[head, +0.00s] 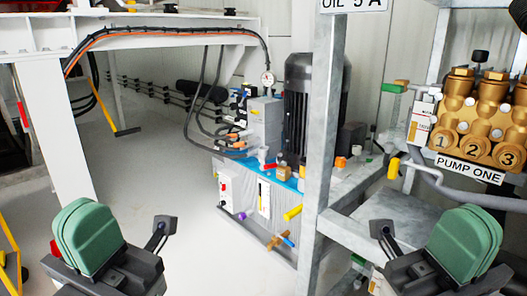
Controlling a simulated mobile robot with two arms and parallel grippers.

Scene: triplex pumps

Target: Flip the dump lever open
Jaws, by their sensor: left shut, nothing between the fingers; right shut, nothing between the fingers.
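No lever in view is labelled as the dump lever, so I cannot tell which one it is. A green-handled lever (392,87) sticks out left of the brass pump (482,115), beside a hanging white tag (420,118). A yellow handle (393,168) sits below it, left of the "PUMP ONE" sign (469,171). My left gripper (86,234) is at the lower left, its green fingers shut and empty, apart from everything. My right gripper (464,242) is at the lower right, below the pump and sign, its green fingers also shut and empty.
A grey steel post (320,130) stands between my grippers, with a metal shelf (350,233) beside it. A blue-topped hydraulic unit (265,190) with a dark motor (311,100) stands behind. A white frame leg (55,125) is at left. The floor (160,170) in the middle is clear.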

